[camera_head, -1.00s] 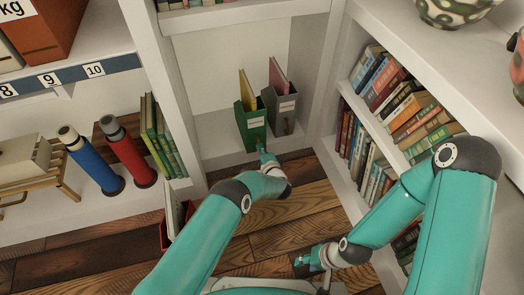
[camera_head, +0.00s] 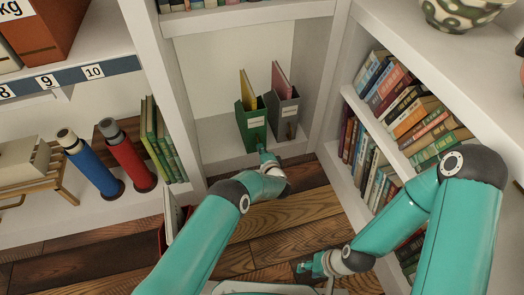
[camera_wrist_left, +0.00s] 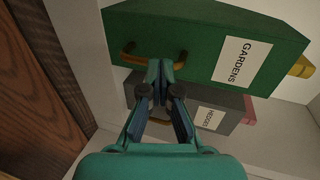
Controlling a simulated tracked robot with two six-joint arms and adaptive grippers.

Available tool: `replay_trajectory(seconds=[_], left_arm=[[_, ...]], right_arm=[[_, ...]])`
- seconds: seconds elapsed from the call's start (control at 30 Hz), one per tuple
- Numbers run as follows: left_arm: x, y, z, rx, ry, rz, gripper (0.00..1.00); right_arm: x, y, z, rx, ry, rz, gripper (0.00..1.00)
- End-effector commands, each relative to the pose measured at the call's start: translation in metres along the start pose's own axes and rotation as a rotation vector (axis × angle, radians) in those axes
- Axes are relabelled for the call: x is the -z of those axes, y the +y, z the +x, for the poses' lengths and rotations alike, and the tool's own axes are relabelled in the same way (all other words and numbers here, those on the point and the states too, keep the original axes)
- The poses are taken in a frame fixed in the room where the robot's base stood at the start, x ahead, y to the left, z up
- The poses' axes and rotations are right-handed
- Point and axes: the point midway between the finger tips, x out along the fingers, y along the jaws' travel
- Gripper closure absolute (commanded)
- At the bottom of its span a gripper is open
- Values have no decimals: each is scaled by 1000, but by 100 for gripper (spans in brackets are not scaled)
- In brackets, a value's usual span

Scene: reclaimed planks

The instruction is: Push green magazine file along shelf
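The green magazine file (camera_head: 252,127) stands upright on the low white shelf, beside a grey magazine file (camera_head: 284,118) on its right. In the left wrist view the green file (camera_wrist_left: 205,42), labelled GARDENS, lies across the top, with a curved brass pull on its front. The grey file (camera_wrist_left: 215,117) shows below it. My left gripper (camera_wrist_left: 160,70) has its fingertips together at the green file's front, near the pull. They seem to touch it, but contact is unclear. My right gripper (camera_head: 303,266) hangs low over the wooden floor, away from the files; its fingers are unclear.
The white shelf upright (camera_head: 172,90) bounds the bay on the left, with bare shelf between it and the green file. Green books (camera_head: 160,140) and blue and red cylinders (camera_head: 128,155) stand further left. A bookcase (camera_head: 345,170) with many books stands on the right.

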Motion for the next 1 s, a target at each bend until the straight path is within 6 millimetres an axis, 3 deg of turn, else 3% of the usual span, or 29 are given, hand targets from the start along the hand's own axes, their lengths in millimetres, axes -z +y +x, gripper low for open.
replay_trajectory(seconds=[0.73,1.0], left_arm=[[-13,-5,14,1,-15,-6,100],[-12,-3,2,-2,-13,-3,100]], right_arm=[[0,1,2,0,0,0,60],[0,-3,-8,0,0,0,60]])
